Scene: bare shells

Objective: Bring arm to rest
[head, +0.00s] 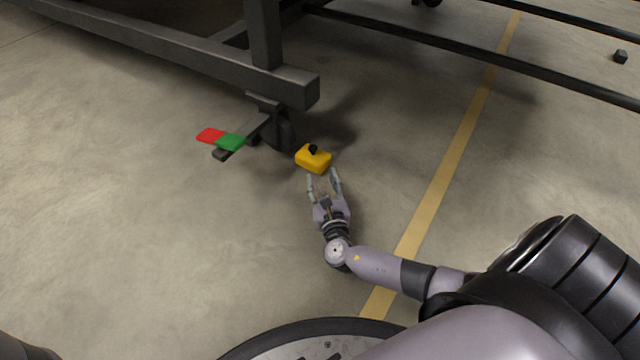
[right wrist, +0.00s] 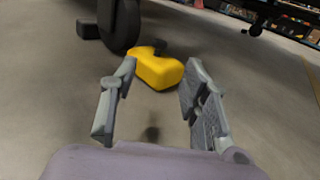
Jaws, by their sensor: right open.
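My right gripper (head: 325,184) is open and empty, low over the concrete floor. In the right wrist view its two fingers (right wrist: 155,105) stand apart with bare floor between them. A yellow block with a black knob (head: 313,160) sits on the floor just beyond the fingertips. It also shows in the right wrist view (right wrist: 157,70), ahead of the fingers and apart from them. My right arm reaches in from the lower right and bends at the elbow. My left gripper is not in view.
A dark metal frame (head: 170,50) on a caster wheel (head: 279,130) stands behind the block. A pedal with red (head: 210,135) and green (head: 231,142) pads juts out beside the wheel. A yellow floor line (head: 440,180) runs to the right. The floor at left is clear.

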